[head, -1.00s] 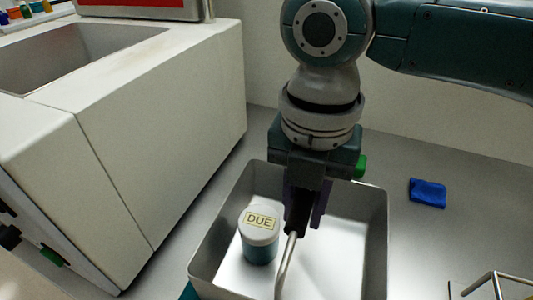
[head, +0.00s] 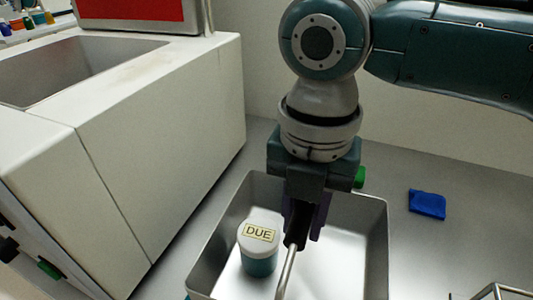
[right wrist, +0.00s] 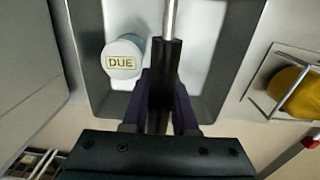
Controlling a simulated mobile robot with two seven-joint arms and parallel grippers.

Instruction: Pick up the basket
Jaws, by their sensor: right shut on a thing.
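The basket (head: 374,225) is a grey metal, open-topped bin at the bottom middle of the head view. A thin metal handle bar (head: 287,272) with a black grip runs over it. My right gripper (head: 302,232) comes down from above and is shut on the black grip; the right wrist view shows the grip (right wrist: 165,75) between its fingers. A jar (head: 259,249) with a white lid labelled DUE and a teal body stands inside the basket, left of the handle. The basket's near end is cut off in the head view. My left gripper is not seen.
A white box-shaped unit (head: 150,130) with an open well stands close on the left. A wire rack (head: 500,291) is at the lower right; a yellow object (right wrist: 292,88) shows in the right wrist view.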

